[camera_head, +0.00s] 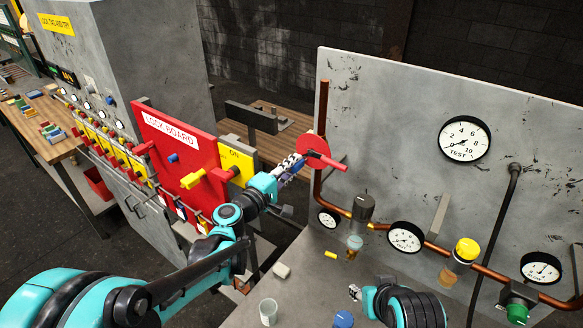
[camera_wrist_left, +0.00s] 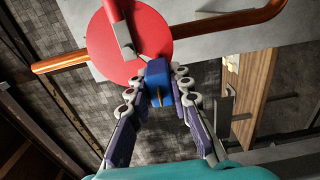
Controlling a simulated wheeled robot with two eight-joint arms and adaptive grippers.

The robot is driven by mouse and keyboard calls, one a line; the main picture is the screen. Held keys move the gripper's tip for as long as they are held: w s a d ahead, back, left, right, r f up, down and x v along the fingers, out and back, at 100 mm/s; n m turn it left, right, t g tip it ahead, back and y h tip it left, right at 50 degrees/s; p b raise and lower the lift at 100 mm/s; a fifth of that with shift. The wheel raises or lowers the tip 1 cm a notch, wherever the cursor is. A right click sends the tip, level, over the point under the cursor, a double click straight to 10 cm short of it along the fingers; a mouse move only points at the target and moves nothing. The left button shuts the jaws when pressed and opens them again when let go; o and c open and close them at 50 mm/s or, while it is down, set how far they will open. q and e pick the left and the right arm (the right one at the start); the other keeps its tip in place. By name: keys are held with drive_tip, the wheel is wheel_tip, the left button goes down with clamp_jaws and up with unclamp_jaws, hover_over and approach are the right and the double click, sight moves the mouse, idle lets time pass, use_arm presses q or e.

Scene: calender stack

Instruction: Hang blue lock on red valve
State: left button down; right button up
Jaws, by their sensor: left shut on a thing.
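The red valve (camera_head: 313,147) is a round disc with a red handle on the copper pipe at the left edge of the grey panel. In the left wrist view the red disc (camera_wrist_left: 100,42) fills the upper middle. My left gripper (camera_head: 290,166) is shut on the blue lock (camera_wrist_left: 158,75), right in front of the disc. The lock overlaps the disc's lower edge in that view; I cannot tell whether its shackle is around any part of the valve. In the head view the fingers mostly hide the lock. My right gripper (camera_head: 355,292) is low over the bench; its opening is unclear.
The red lock board (camera_head: 175,155) with a yellow switch box (camera_head: 237,167) stands left of the valve. Copper pipes with gauges (camera_head: 405,237) and a yellow-capped fitting (camera_head: 466,250) run along the panel. A cup (camera_head: 268,312) and a blue knob (camera_head: 344,319) are on the bench.

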use_arm(q)
drive_tip(key=shift+w+d, duration=0.35)
drive_tip(key=shift+w, duration=0.1)
drive_tip(key=c, duration=0.9)
unclamp_jaws()
drive_tip(key=v, duration=0.7)
idle(0.6)
